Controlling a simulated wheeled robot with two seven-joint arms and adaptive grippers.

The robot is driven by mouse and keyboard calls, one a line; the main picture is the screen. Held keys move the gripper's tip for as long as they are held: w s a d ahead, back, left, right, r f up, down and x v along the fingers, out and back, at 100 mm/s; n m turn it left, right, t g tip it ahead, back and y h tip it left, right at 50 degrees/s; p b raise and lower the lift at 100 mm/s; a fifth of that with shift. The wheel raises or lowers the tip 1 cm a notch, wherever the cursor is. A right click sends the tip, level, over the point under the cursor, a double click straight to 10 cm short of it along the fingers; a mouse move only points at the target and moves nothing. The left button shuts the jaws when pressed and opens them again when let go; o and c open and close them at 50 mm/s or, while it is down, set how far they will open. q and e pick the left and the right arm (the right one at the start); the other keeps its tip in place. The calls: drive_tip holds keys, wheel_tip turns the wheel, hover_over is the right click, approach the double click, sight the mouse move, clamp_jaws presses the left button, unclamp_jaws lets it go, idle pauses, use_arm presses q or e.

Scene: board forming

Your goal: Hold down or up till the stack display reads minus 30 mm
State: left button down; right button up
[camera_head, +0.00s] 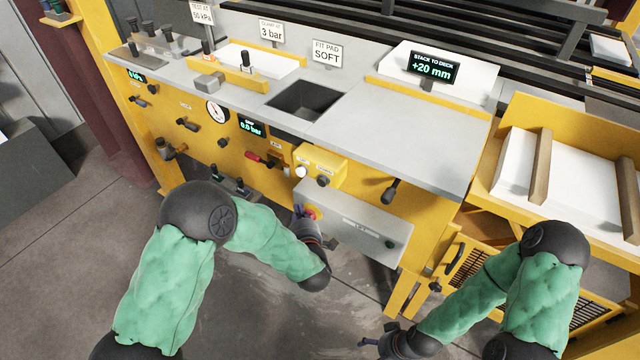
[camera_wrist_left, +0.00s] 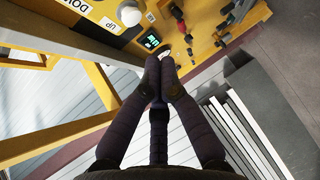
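The stack display (camera_head: 432,67) reads "STACK TO DECK +20 mm" on the back right of the bench. A yellow control box (camera_head: 322,163) on the bench front carries a white button (camera_head: 301,171) and a black button (camera_head: 323,180). In the left wrist view, UP (camera_wrist_left: 109,25) and DOWN labels show near the white button (camera_wrist_left: 130,13). My left gripper (camera_head: 304,212) is below the box, apart from the buttons. Its fingers (camera_wrist_left: 161,62) are drawn together with nothing visible between them. My right gripper (camera_head: 374,334) is low at bottom centre, its fingers spread and empty.
A grey panel (camera_head: 352,221) juts from the bench front beside my left gripper. A red-handled lever (camera_head: 257,158), a gauge (camera_head: 216,110) and several knobs line the yellow front. A yellow rack (camera_head: 535,115) with white boards stands at right. Open floor lies in front.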

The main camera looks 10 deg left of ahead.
sight(322, 181)
use_arm(q)
drive_tip(key=w+d+b, duration=0.1)
drive_tip(key=w+d, duration=0.2)
drive_tip(key=w, duration=0.5)
drive_tip(key=shift+w, duration=0.1)
drive_tip(key=shift+w, duration=0.1)
idle(1.4)
drive_tip(key=shift+w+d+b, duration=0.15)
drive_tip(key=shift+w+b, duration=0.15)
